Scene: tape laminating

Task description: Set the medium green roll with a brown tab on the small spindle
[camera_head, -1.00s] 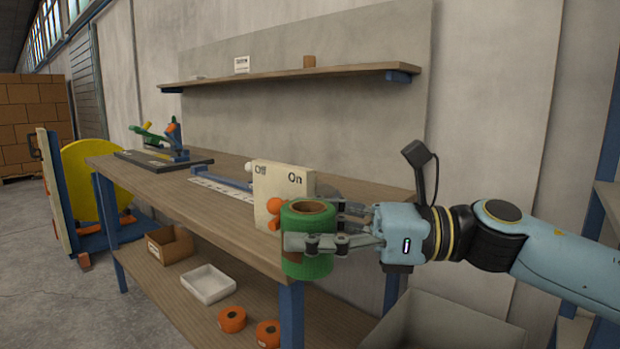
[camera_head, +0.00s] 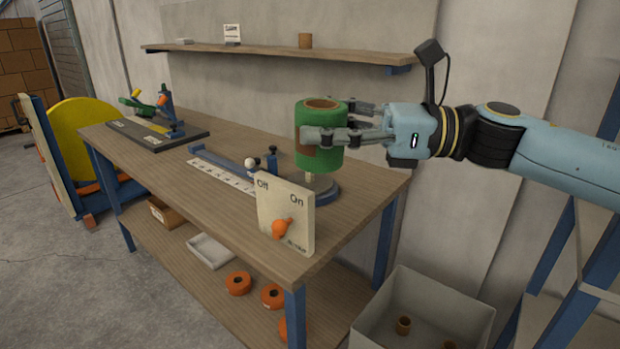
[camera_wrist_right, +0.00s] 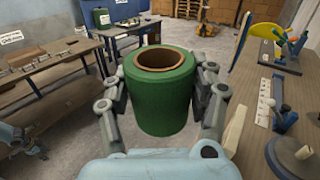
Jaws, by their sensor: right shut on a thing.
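The green roll (camera_head: 335,156) with a brown tab (camera_head: 306,141) and a brown core is upright in my right gripper (camera_head: 335,139). The gripper is shut on its sides. In the head view the roll is in front of the small spindle (camera_head: 309,176), whose pale post shows just under the roll above a round grey base (camera_head: 325,190). In the right wrist view the roll (camera_wrist_right: 160,98) sits between both fingers, and the spindle base (camera_wrist_right: 290,160) is at the lower right, apart from the roll.
An Off/On switch panel (camera_head: 286,214) with an orange knob stands at the bench's (camera_head: 190,180) front edge. A blue ruler guide (camera_head: 222,168) lies left of the spindle. A grey bin (camera_head: 420,310) holding brown cores is below right. Orange rolls (camera_head: 238,283) lie on the lower shelf.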

